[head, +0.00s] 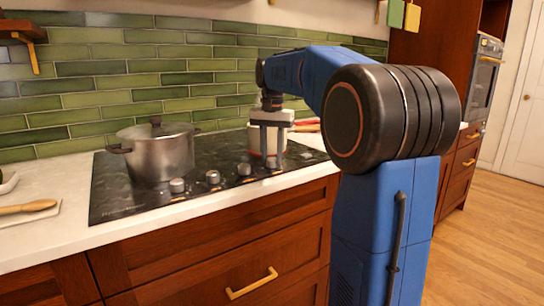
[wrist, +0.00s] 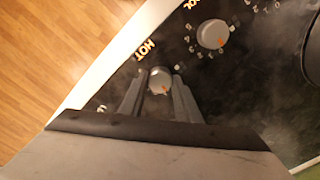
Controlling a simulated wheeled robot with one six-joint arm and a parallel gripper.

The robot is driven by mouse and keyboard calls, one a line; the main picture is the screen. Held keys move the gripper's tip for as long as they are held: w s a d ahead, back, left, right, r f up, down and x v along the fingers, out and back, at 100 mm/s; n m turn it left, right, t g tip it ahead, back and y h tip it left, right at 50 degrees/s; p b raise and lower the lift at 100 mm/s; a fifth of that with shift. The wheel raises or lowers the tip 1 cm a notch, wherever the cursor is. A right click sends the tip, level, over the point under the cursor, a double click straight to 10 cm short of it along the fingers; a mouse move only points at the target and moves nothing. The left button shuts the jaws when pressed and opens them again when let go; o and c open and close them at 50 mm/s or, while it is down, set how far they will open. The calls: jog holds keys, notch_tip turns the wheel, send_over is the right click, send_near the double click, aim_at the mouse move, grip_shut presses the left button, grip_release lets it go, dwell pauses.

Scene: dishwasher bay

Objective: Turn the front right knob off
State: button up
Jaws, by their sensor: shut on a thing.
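In the wrist view, a round grey knob (wrist: 160,80) with an orange mark stands on the dark cooktop. An orange "HOT" label is printed beside it. My gripper (wrist: 158,88) has one finger on each side of this knob and is shut on it. Another knob (wrist: 212,33) with an orange mark and printed scale shows in the wrist view.
The cooktop (head: 115,190) carries a lidded metal pot (head: 162,155) at left. A pale pot (head: 256,140) stands behind my gripper, partly hidden. More knobs (head: 213,177) line the front edge. A wooden spoon (head: 30,207) lies on the left counter. Wooden drawers (head: 225,250) are below.

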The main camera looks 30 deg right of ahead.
aim_at(272, 159)
jog(key=shift+n, duration=0.6)
jog(key=o, duration=1)
jog(key=shift+o, duration=0.2)
jog(key=shift+r, duration=0.1)
notch_tip(272, 159, up, 17)
jog(key=shift+r, duration=0.1)
